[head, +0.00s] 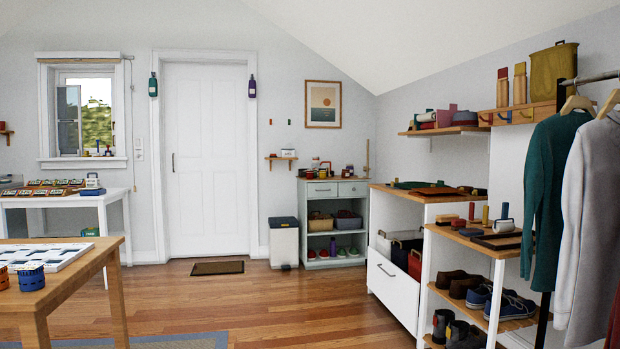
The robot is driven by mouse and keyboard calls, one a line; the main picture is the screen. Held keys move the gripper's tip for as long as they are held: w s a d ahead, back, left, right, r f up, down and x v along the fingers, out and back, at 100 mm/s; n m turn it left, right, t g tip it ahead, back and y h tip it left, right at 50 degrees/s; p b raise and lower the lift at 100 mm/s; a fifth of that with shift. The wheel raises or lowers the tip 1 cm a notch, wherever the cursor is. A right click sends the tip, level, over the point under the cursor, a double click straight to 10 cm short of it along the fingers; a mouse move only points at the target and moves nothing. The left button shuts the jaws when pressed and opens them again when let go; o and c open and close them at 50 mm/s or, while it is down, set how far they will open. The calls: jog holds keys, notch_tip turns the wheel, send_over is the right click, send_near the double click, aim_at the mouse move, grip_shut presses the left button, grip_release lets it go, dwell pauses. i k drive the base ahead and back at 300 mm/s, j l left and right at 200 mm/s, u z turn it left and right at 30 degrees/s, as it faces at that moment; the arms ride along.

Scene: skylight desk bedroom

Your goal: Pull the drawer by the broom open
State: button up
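A grey-green cabinet (305,222) stands against the back wall, right of the white door. Two drawers sit side by side under its top: a left drawer (321,194) and a right drawer (354,192). Both look shut, with small dark pulls. A thin tan upright stick (367,156), perhaps the broom's handle, rises at the cabinet's right end, nearer the right drawer; its lower part is hidden. A large white drawer front (391,291) with a dark handle is in the low white unit further right and looks shut. My gripper is not in view.
A wooden table (105,255) stands at the near left, and white shelving with shoes (505,301) at the near right. Clear wooden floor (290,300) lies between them. A bin (284,243) stands left of the cabinet; a dark mat (217,267) lies before the door.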

aim_at(345, 189)
jog(key=i+z, duration=0.15)
jog(key=i, duration=4)
jog(key=i+l+u, duration=0.2)
jog(key=i, duration=0.35)
jog(key=i+l+u, duration=0.15)
jog(key=i, duration=0.4)
jog(key=i+l+u, duration=0.2)
jog(key=i, duration=0.3)
